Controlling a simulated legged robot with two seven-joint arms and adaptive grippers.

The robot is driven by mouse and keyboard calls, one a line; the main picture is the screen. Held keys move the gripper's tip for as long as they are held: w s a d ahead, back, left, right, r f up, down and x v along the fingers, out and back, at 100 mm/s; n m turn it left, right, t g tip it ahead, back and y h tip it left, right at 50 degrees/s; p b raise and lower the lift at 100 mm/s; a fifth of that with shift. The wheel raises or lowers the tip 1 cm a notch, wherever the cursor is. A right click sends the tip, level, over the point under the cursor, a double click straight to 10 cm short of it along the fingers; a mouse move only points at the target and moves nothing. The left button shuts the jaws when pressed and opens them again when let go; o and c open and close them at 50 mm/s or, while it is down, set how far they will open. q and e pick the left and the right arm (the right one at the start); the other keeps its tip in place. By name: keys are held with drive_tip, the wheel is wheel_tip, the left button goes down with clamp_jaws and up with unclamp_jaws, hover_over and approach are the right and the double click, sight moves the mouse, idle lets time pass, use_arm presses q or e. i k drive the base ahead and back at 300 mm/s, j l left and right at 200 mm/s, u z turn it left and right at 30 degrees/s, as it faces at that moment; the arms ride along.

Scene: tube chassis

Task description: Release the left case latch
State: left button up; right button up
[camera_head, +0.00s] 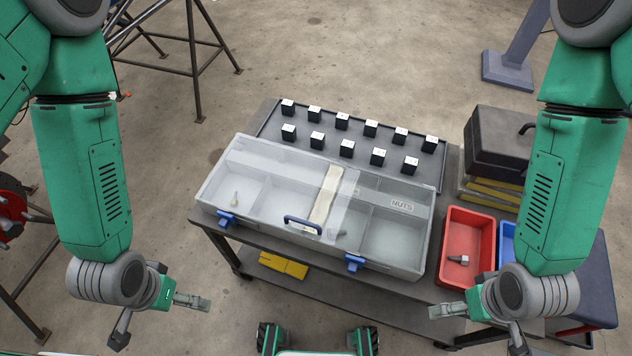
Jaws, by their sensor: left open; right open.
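A clear-lidded compartment case (264,180) lies on the dark cart with its lid closed. Its left latch (226,218) is blue and sits at the front left edge. A second blue latch (354,263) is at the front right, with a dark blue handle (303,224) between them. My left gripper (205,303) is open and empty, below and left of the left latch, apart from the case. My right gripper (434,312) is open and empty, in front of the cart's right part. Whether the latches are fastened is too small to tell.
A tray (275,122) with several black-and-white blocks stands behind the case. A red bin (468,228) with a bolt (459,259) and a blue bin (507,240) are to the right. A dark toolbox (497,140) stands at the back right. Free air separates both grippers from the case.

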sight(226, 219)
drive_tip(key=k+u, duration=0.1)
drive_tip(key=u, duration=0.8)
drive_tip(key=k+j+u, duration=0.35)
drive_tip(key=j+u, duration=0.15)
drive_tip(key=k+j+u, duration=0.25)
drive_tip(key=j, duration=0.15)
drive_tip(key=i+l, duration=0.05)
drive_tip(key=i, duration=0.05)
